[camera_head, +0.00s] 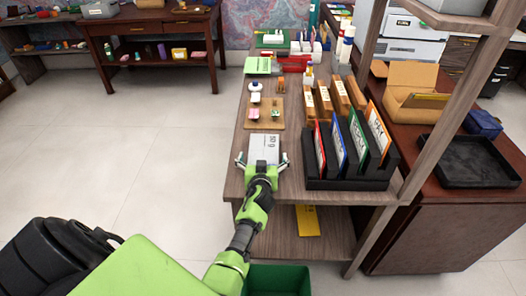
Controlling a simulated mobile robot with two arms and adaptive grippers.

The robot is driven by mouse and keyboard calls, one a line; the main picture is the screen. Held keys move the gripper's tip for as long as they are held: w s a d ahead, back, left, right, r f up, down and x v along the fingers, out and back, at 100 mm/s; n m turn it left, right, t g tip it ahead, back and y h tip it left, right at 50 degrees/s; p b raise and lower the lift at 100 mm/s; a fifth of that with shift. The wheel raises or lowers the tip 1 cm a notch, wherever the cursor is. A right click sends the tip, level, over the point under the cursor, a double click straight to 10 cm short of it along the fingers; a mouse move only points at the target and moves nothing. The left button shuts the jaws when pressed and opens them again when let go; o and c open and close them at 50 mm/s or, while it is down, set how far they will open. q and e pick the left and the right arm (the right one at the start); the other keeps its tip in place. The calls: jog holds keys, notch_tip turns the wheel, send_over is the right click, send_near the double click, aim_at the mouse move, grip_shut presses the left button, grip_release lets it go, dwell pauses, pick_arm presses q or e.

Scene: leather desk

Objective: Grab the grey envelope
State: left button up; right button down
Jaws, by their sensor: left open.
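The grey envelope (264,147) lies near the front end of the wooden desk, with dark markings on its face. My left gripper (262,159) is open at the envelope's near end. One finger is on each side of the envelope; I cannot tell whether they touch it. The gripper's green body hides what lies below the envelope's near edge. My right gripper is not in view.
A black rack (348,172) with several coloured folders stands close to the right of the envelope. A tan board (280,123) with small items lies just behind it. A wooden post (447,140) rises at right. A green bin (290,280) sits below the desk.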

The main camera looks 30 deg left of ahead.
pick_arm(q)
jog(key=shift+d+r, duration=0.1)
jog(key=c, duration=1.2)
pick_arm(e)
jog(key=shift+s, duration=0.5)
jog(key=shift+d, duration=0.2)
